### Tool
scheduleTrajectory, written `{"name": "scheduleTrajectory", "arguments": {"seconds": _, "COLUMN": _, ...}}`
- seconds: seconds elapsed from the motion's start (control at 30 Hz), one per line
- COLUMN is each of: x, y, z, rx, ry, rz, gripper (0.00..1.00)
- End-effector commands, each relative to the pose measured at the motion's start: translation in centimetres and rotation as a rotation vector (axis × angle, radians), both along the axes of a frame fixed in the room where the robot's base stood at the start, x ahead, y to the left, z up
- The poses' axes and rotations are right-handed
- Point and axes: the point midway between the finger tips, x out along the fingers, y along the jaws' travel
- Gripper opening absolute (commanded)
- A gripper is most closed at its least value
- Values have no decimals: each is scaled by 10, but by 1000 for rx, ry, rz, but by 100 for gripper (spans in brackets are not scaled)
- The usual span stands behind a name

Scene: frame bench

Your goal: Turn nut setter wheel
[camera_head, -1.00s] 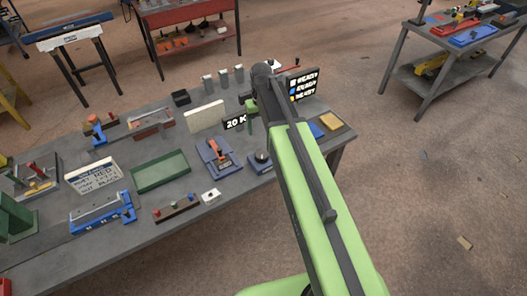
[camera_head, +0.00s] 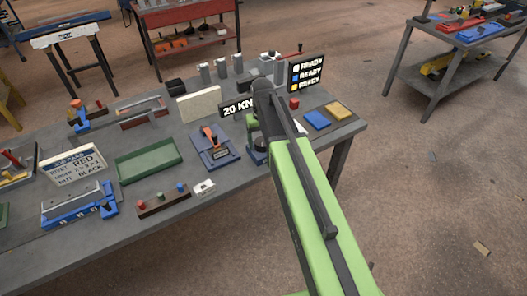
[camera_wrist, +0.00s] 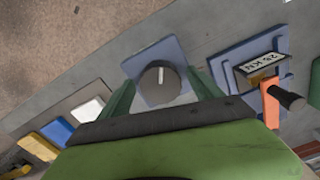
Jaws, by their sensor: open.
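A round dark wheel (camera_wrist: 160,84) with a white line across its top sits on a square blue-grey plate (camera_wrist: 149,58) in the wrist view. I take it for the nut setter wheel; no label on it is readable. My gripper (camera_wrist: 159,76) is open, with one green finger on each side of the wheel in the picture. I cannot tell whether the fingers touch it. In the head view the wheel (camera_head: 256,155) shows only partly, beside and behind my green arm. The white line points roughly up in the wrist view.
A blue device with an orange lever (camera_head: 213,138) stands just left of the wheel; its plate (camera_wrist: 262,65) reads 25 KN. A 20 KN sign (camera_head: 238,107) and a READY board (camera_head: 307,72) stand behind. Blue (camera_head: 317,120) and yellow (camera_head: 338,111) pads lie right.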

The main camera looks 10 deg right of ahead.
Motion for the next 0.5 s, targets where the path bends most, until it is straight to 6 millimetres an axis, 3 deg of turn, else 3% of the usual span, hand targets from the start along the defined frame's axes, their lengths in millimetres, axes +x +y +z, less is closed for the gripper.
{"name": "scheduleTrajectory", "arguments": {"seconds": 0.03, "x": 0, "y": 0, "z": -8, "rx": 0, "ry": 0, "rz": 0, "gripper": 75}}
{"name": "scheduleTrajectory", "arguments": {"seconds": 0.3, "x": 0, "y": 0, "z": -6, "rx": 0, "ry": 0, "rz": -1, "gripper": 75}}
{"name": "scheduleTrajectory", "arguments": {"seconds": 0.5, "x": 0, "y": -1, "z": -6, "rx": 0, "ry": 0, "rz": -1, "gripper": 50}}
